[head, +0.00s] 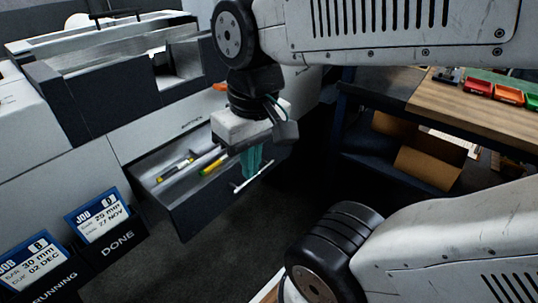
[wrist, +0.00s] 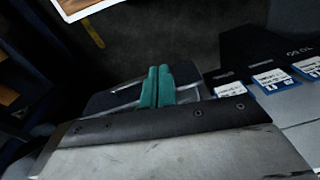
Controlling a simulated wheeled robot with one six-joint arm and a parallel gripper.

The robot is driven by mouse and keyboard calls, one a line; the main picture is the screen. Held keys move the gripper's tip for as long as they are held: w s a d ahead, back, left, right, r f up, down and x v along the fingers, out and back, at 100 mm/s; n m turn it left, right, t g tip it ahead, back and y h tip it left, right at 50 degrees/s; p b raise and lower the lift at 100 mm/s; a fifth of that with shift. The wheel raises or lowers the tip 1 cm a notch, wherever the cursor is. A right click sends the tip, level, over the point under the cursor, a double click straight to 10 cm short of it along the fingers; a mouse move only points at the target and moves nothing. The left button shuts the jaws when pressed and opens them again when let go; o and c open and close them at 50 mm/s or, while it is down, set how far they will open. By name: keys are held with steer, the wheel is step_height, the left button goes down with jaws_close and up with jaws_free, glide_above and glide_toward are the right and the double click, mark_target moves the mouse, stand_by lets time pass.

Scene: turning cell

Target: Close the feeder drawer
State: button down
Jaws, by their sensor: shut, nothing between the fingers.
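The feeder drawer (head: 200,215) stands pulled out from the front of the pale machine, with a dark front panel and a light bar handle (head: 238,187). Inside lie a few yellow-and-dark tools (head: 174,170). My gripper (head: 250,176) points down at the drawer's front, its teal fingers overlapping the handle in the head view and hiding part of it. In the wrist view the gripper's fingers (wrist: 157,72) are pressed together and empty, with the handle's light bar (wrist: 126,87) showing beside them. I cannot tell whether the fingers touch the handle.
Job card holders marked DONE (head: 117,245) and RUNNING stand left of the drawer. A workbench (head: 490,115) with red and green bins is at the right, with an open cardboard box (head: 430,165) beneath. The dark floor (head: 235,250) before the drawer looks clear.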

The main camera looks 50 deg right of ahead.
mark_target(291, 149)
steer(key=w+d+f+m+t+y, duration=0.4)
steer(key=w+d+f+m+y, duration=0.8)
steer(key=m, duration=0.4)
steer(key=s+d+f+m+t+h, duration=0.3)
steer(key=d+f+m+t+h, duration=0.35)
steer(key=d, duration=0.65)
steer(key=s+d+f+m+t+h, duration=0.4)
steer(key=d+f+m+t, duration=0.3)
steer(key=d+f+m, duration=0.45)
steer(key=w+r, duration=0.1)
steer(key=w, duration=1.3)
steer(key=shift+r, duration=0.3)
steer(key=shift+w, duration=0.25)
